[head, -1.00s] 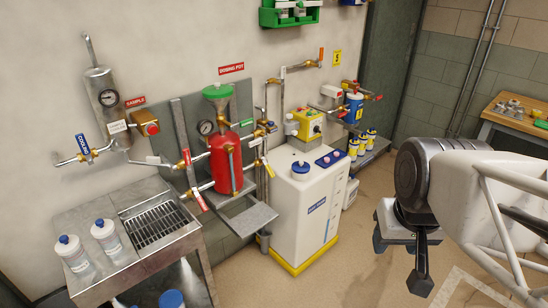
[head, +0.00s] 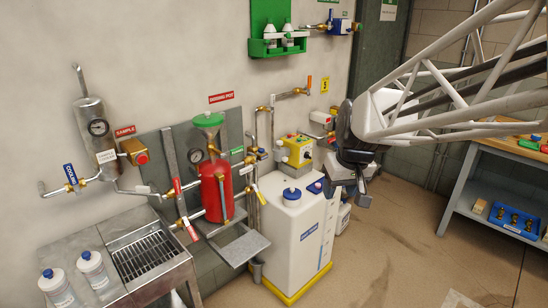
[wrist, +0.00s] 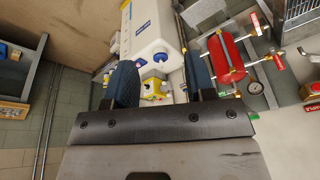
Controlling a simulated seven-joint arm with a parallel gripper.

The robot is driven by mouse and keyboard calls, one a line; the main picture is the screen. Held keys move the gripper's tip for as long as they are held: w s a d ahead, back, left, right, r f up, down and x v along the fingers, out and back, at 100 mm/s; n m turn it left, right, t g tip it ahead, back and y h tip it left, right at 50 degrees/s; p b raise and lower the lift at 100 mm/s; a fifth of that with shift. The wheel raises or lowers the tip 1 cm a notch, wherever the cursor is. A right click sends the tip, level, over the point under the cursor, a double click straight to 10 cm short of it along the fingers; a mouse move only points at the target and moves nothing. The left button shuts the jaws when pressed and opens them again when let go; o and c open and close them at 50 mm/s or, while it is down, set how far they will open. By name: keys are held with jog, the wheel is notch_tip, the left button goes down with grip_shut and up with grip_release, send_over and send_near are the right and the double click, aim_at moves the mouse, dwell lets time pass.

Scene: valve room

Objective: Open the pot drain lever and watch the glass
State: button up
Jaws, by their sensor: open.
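The red dosing pot (head: 213,188) with a green funnel cap (head: 208,120) stands at the wall, left of centre in the head view; it also shows in the wrist view (wrist: 222,58). Around it are a red lever (head: 178,187), a lower red-and-white tagged handle (head: 188,229) and a yellow lever (head: 258,194). I cannot tell which is the drain lever. A thin grey upright tube (head: 224,202) stands before the pot; whether it is the glass is unclear. My gripper (head: 354,190) is open and empty, right of the pot and apart from it. Its fingers frame the wrist view (wrist: 160,84).
A white tank (head: 298,235) with a blue cap and yellow base stands between pot and gripper. A yellow pump box (head: 298,150) sits behind it. A steel drain table (head: 120,270) with bottles is at left. A workbench (head: 470,180) is at right. Floor in front is clear.

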jog(key=w+a+f+n, duration=0.1)
jog(key=w+a+f, duration=0.1)
jog(key=w, duration=0.5)
jog(key=w+a+f+n, duration=0.1)
jog(key=w+a+f, duration=0.1)
jog(key=w, duration=0.5)
jog(key=n+y, duration=0.2)
jog(key=n, duration=0.2)
send_over(261, 197)
jog(key=s+d, duration=0.2)
notch_tip(261, 197, down, 28)
jog(key=shift+d+f, duration=0.15)
jog(key=shift+f, duration=0.1)
jog(key=shift+x, duration=3.8)
jog(key=shift+w, duration=0.1)
grip_shut()
